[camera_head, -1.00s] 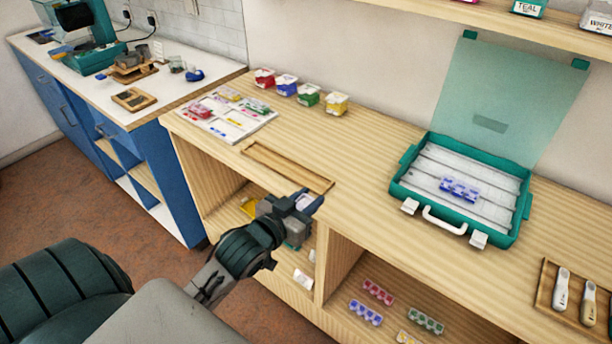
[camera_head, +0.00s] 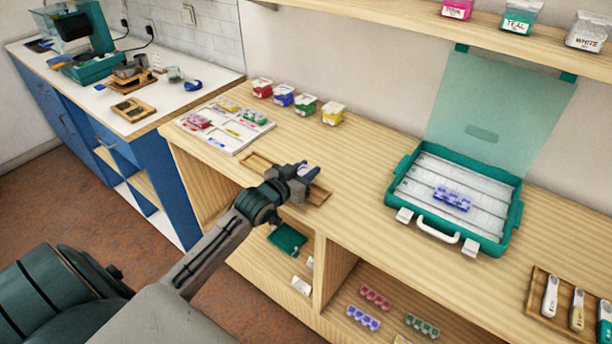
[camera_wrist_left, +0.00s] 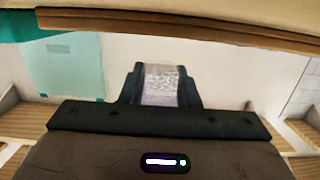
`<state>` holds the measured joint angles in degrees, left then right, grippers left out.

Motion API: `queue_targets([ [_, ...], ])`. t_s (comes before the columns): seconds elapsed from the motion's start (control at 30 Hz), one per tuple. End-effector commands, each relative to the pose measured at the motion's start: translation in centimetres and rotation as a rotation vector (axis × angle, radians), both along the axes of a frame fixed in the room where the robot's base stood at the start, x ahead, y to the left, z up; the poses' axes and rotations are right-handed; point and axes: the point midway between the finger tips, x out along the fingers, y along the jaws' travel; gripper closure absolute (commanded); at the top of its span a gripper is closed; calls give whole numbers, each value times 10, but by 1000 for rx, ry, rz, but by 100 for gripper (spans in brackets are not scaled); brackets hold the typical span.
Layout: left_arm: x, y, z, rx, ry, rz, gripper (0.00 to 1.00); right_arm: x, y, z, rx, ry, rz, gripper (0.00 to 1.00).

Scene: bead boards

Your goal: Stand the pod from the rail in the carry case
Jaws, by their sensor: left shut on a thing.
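My left gripper (camera_head: 306,173) is over the wooden rail (camera_head: 258,160) on the bench top, whose middle the gripper hides. It is shut on a small clear pod with whitish and pale purple contents, which shows between the fingers in the left wrist view (camera_wrist_left: 161,84). In the head view the pod is mostly hidden by the fingers. The teal carry case (camera_head: 514,214) stands open to the right, lid raised against the wall. Its pale inside has long ridges, and a blue-purple pod strip (camera_head: 452,199) sits in it. My right gripper is not in view.
Several bead boxes, one of them yellow (camera_head: 333,113), stand behind a white sorting board (camera_head: 240,150). A wooden tray with scoops (camera_head: 540,315) lies at the right. The bench between rail and case is clear. An upper shelf (camera_head: 400,20) overhangs the back.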

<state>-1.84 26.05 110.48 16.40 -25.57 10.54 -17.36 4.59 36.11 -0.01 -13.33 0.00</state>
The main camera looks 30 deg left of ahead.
Motion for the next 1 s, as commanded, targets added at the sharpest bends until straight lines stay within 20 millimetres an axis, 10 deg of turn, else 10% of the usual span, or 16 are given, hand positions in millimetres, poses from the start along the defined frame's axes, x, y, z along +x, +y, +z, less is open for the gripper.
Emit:
queue_targets([
  [0.53, 4, 3, -33, 0, 1, 1, 93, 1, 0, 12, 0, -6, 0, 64],
  [0.57, 4, 3, -32, 1, 0, 1, 66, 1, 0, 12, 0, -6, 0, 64],
  [0.63, 4, 3, -32, 1, 0, 1, 52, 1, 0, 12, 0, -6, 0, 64],
  [1.0, 4, 3, -33, 1, -1, 1, 50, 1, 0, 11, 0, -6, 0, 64],
])
